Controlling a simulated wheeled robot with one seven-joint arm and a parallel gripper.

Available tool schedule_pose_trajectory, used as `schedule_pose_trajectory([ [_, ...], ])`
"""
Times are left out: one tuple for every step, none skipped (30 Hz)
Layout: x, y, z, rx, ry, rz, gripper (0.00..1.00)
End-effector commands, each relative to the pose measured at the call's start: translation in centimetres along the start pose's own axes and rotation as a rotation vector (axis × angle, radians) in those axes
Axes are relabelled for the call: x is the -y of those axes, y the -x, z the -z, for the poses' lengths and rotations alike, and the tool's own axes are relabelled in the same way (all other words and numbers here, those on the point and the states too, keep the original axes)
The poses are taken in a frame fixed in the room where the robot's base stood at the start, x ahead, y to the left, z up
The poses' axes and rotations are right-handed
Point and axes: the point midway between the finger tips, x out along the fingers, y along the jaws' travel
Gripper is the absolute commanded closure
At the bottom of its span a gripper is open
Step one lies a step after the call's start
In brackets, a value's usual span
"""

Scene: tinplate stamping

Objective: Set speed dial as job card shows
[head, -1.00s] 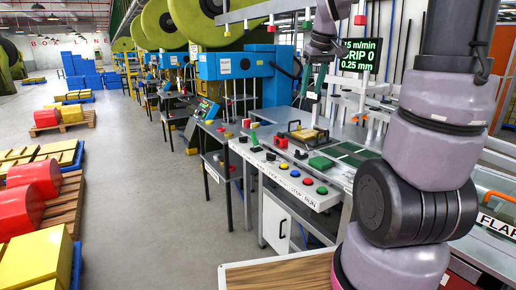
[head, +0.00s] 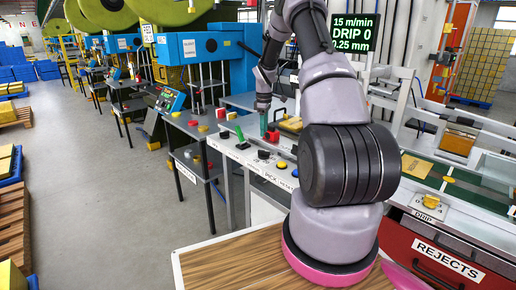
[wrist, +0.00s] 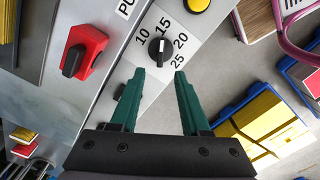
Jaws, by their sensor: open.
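The speed dial is a black knob (wrist: 160,48) on a pale panel, with 10, 15, 20 and 25 printed around it. Its white mark appears to point towards 15. The dial also shows small in the head view (head: 263,154). My gripper (wrist: 158,74) is open and empty, its two green fingers just short of the dial in the wrist view, one to each side. In the head view my gripper (head: 264,124) hangs over the control panel. A black display (head: 354,34) reads 15 m/min, DRIP 0, 0.25 mm. I cannot make out a separate job card.
A red block with a black switch (wrist: 85,52) sits left of the dial in the wrist view. A yellow button (wrist: 198,4) lies above it. The red rejects bin (head: 440,255) is at the right. The left aisle is clear.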

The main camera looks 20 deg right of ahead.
Motion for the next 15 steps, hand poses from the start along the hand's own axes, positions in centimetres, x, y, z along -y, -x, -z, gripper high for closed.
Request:
schedule_pose_trajectory([
  [0.1, -0.7, 0.0, 0.001, 0.0, 0.003, 0.54],
  [0.1, -1.1, 0.0, 0.002, -0.001, 0.004, 0.54],
  [0.1, -1.8, 0.0, 0.002, 0.0, 0.004, 0.54],
  [0.2, -2.3, 0.0, 0.002, 0.0, 0.004, 0.54],
  [0.2, -2.9, 0.0, 0.002, 0.0, 0.005, 0.54],
  [0.2, -3.8, 0.0, 0.002, 0.0, 0.004, 0.54],
  [0.2, -4.3, 0.0, 0.002, -0.001, 0.004, 0.54],
  [0.2, -4.9, 0.0, 0.002, -0.001, 0.004, 0.54],
  [0.2, -5.7, 0.0, 0.002, -0.001, 0.004, 0.54],
  [0.2, -6.2, 0.0, 0.002, -0.001, 0.004, 0.54],
  [0.2, -6.8, 0.0, 0.002, -0.001, 0.004, 0.54],
  [0.2, -7.4, 0.0, 0.002, -0.001, 0.003, 0.54],
  [0.2, -7.8, 0.0, 0.002, -0.001, 0.004, 0.54],
  [0.2, -8.2, 0.0, 0.001, -0.002, 0.003, 0.54],
  [0.2, -8.8, 0.0, 0.001, -0.001, 0.003, 0.54],
])
